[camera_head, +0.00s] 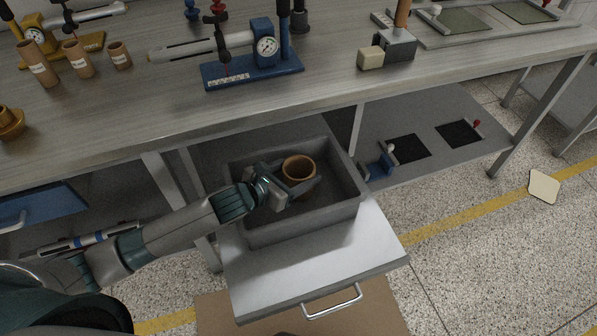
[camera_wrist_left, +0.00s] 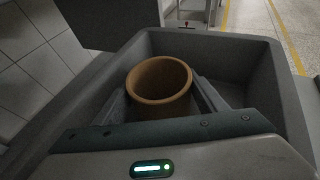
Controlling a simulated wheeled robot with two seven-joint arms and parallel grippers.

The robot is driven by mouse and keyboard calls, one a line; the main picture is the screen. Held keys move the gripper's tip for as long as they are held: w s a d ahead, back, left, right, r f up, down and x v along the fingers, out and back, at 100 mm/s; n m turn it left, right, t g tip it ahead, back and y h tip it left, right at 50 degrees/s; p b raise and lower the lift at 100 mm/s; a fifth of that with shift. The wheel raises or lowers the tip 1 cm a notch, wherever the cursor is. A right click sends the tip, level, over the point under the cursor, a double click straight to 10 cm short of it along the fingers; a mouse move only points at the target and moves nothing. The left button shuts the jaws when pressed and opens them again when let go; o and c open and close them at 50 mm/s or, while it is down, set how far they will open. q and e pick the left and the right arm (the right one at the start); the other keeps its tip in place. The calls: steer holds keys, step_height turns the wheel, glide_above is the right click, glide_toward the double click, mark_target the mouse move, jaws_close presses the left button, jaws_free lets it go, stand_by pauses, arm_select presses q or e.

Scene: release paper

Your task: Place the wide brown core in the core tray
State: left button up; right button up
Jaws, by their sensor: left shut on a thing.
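The wide brown core (camera_head: 299,168) is a short, hollow brown ring, upright or nearly so. My left gripper (camera_head: 294,184) is shut on it, over or inside the grey core tray (camera_head: 345,215). In the left wrist view the core (camera_wrist_left: 160,82) sits between the two fingers of my left gripper (camera_wrist_left: 163,100), with the tray walls (camera_wrist_left: 285,75) around it. I cannot tell whether the core touches the tray floor. The tray stands on a pulled-out drawer shelf. My right gripper is not in view.
The workbench (camera_head: 150,110) edge runs above and behind the tray. On it stand several narrow brown cores (camera_head: 78,58), a blue-based gauge device (camera_head: 252,68) and a grey block tool (camera_head: 397,42). The drawer shelf (camera_head: 310,265) has bare room in front of the tray.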

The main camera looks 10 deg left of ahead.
arm_select(q)
steer(key=shift+f, duration=0.15)
steer(key=o, duration=1.1)
steer(key=shift+r, duration=0.2)
steer(key=v, duration=1.2)
steer(key=shift+f, duration=0.1)
